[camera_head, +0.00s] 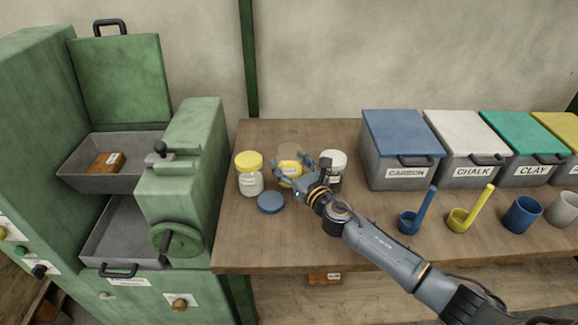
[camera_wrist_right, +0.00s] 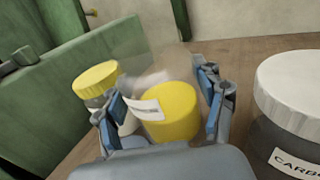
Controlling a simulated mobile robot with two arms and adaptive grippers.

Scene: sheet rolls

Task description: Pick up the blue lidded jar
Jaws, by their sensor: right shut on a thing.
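A clear jar with yellow contents and a white label (camera_head: 290,169) stands on the bench, with no blue lid visible on its top. It also shows in the right wrist view (camera_wrist_right: 172,115), between the fingers. My right gripper (camera_head: 291,176) is shut on this jar, its fingers on either side; the gripper hides part of it. A flat blue disc like a lid (camera_head: 270,203) lies on the bench just in front and to the left, apart from the gripper. My left gripper is not in view.
A yellow-lidded jar (camera_head: 249,176) stands close left and a white-lidded dark jar (camera_head: 336,163) close right. Labelled bins, starting with a blue-lidded one (camera_head: 400,135), line the bench's right. Scoops, including a blue one (camera_head: 410,222), stand in front. A green machine (camera_head: 185,170) borders the left.

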